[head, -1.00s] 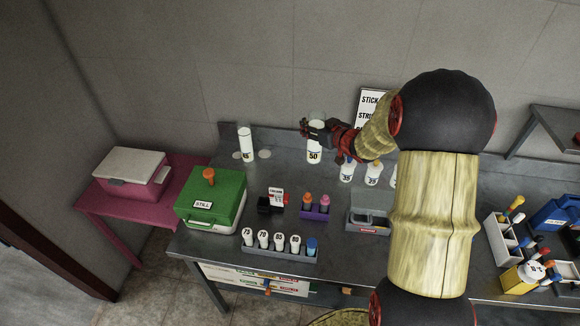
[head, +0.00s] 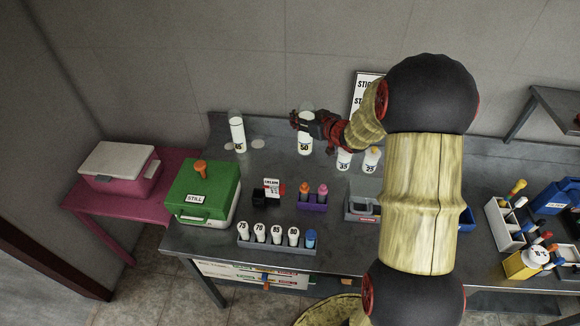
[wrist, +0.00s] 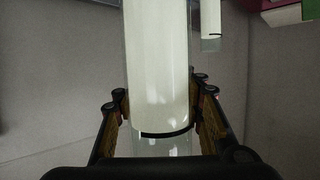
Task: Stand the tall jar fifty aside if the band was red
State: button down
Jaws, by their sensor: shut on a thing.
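The tall jar fifty (head: 305,147) is a clear, upright cylinder with whitish contents and a "50" label, towards the back of the grey bench. My gripper (head: 303,122) is shut around its upper part. In the wrist view the jar (wrist: 160,75) fills the middle between the fingers, with a dark line across it. I cannot tell whether its base touches the bench. No red band shows on it.
A similar jar 45 (head: 237,134) stands to the left, with a pale round spot (head: 258,143) beside it. Smaller jars 35 (head: 344,159) and 25 (head: 371,160) stand right. A green box (head: 212,180) and vial rack (head: 275,245) are nearer. My arm partly hides a sign (head: 362,90).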

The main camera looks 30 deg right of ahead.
notch_tip(320, 180, down, 13)
jog(key=b, duration=0.4)
jog(key=shift+r, duration=0.2)
dwell(0.3)
jog(key=shift+f+b, duration=0.1)
jog(key=shift+b, duration=0.2)
jog(key=c, duration=1.1)
grip_release()
jog(key=shift+f, duration=0.1)
jog(key=shift+c, duration=0.2)
jog(key=shift+o, duration=0.2)
